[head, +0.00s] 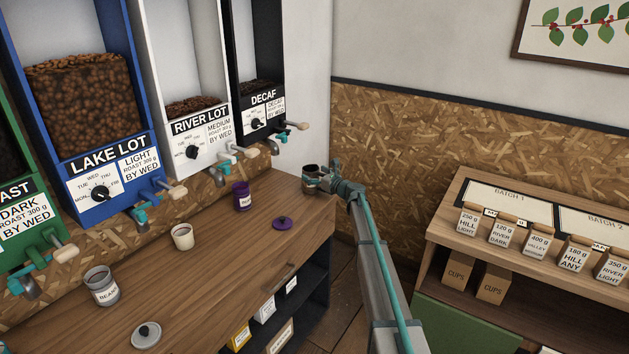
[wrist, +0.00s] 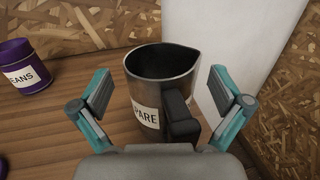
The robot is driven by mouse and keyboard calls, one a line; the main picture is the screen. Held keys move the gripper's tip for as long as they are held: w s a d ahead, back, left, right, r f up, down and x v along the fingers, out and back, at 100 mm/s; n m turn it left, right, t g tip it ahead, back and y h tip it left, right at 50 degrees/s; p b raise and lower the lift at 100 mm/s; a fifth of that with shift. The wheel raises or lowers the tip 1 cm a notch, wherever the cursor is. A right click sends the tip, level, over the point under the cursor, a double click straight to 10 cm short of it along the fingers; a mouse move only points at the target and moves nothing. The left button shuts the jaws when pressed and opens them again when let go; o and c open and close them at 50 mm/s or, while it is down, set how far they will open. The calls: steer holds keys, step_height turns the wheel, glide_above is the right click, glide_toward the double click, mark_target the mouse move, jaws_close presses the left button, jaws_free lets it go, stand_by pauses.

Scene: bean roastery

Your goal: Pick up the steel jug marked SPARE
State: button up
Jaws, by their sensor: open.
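The steel jug (wrist: 148,92) stands upright on the wooden counter in the wrist view. Its white label shows "PARE", with the first letter hidden, and its black handle (wrist: 178,115) faces me. My gripper (wrist: 168,85) is open, with one finger on each side of the jug and visible gaps between the fingers and its wall. In the head view the jug (head: 311,172) is at the far right end of the counter, partly hidden by my gripper (head: 324,182).
A purple canister (head: 242,195) and a purple lid (head: 284,223) are left of the jug on the counter (head: 215,270). A cream cup (head: 183,236), a grey beans canister (head: 102,287) and its lid (head: 146,335) are further left. Bean dispensers with taps hang above. A white wall panel (wrist: 245,50) is close behind the jug.

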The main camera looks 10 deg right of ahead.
steer(key=shift+w+a, duration=0.1)
steer(key=c, duration=1.3)
steer(key=shift+r, duration=0.15)
